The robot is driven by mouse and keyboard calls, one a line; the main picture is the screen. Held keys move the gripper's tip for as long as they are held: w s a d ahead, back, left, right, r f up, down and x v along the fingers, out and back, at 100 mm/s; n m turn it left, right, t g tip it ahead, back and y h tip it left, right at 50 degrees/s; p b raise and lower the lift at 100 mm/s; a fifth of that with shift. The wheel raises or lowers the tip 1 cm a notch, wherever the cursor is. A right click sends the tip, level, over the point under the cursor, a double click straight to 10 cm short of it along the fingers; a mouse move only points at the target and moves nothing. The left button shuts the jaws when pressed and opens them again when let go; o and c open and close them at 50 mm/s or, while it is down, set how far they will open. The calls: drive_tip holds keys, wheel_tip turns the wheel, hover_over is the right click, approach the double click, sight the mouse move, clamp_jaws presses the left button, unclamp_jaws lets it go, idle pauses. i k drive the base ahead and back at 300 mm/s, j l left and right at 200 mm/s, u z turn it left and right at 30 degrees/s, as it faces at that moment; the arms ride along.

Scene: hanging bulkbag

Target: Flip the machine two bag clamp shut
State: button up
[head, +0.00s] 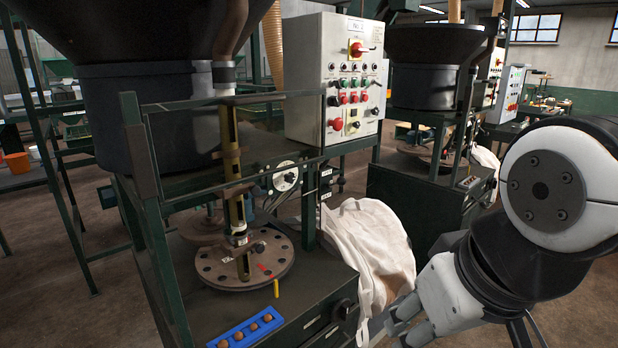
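The near machine has a grey control panel (333,85) with a small label at its top that seems to read No. 2. A cream cloth bag (367,243) hangs bunched and creased at the right side of this machine's green cabinet (305,285). I cannot make out a bag clamp; the bag's top edge is partly in shadow behind the frame. My gripper (397,326) is at the bottom right, just right of the bag's lower part. Its grey fingers look apart, with nothing seen between them. Whether it touches the bag is unclear.
A round plate (244,262) with holes and a blue tray (246,330) of brown balls sit on the cabinet. Green frame posts (153,215) stand around it. A second machine (425,195) with another pale bag (484,172) stands behind. Brown floor (60,310) is open at left.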

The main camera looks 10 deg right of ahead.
sight(341, 180)
drive_tip(key=z, duration=0.2)
drive_tip(key=i+l+u, duration=0.2)
drive_tip(key=i, duration=0.35)
drive_tip(key=i+l+u, duration=0.25)
drive_tip(key=i, duration=0.25)
